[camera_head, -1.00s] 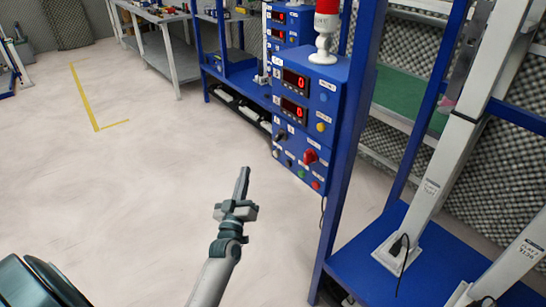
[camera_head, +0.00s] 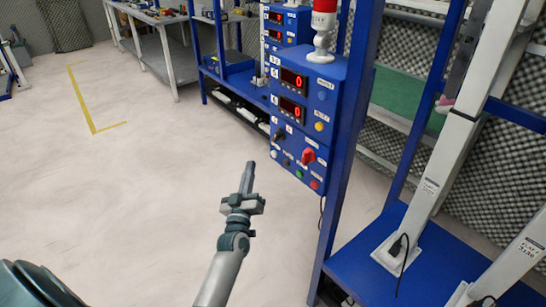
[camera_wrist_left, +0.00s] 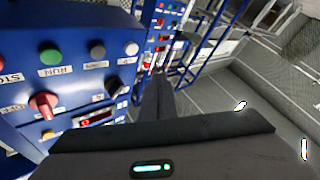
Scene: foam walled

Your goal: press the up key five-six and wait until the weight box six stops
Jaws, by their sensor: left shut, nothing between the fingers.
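The blue control box (camera_head: 316,92) is mounted on a blue post, right of centre in the head view. It has two red displays reading 0, a red rotary knob (camera_head: 308,156), and small coloured buttons low on its face. Its labels are too small to read, so I cannot tell which key is up five-six. My left gripper (camera_head: 250,166) is shut and empty, left of the box's lower part and apart from it. In the left wrist view the shut fingers (camera_wrist_left: 158,98) point past the panel's green button (camera_wrist_left: 50,56) and red knob (camera_wrist_left: 44,104). I cannot identify weight box six.
A blue frame with a shelf (camera_head: 385,262) and white uprights (camera_head: 440,165) stands at the right. A red-topped signal lamp (camera_head: 323,28) sits on the box. Similar blue boxes and a grey workbench (camera_head: 160,52) are behind.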

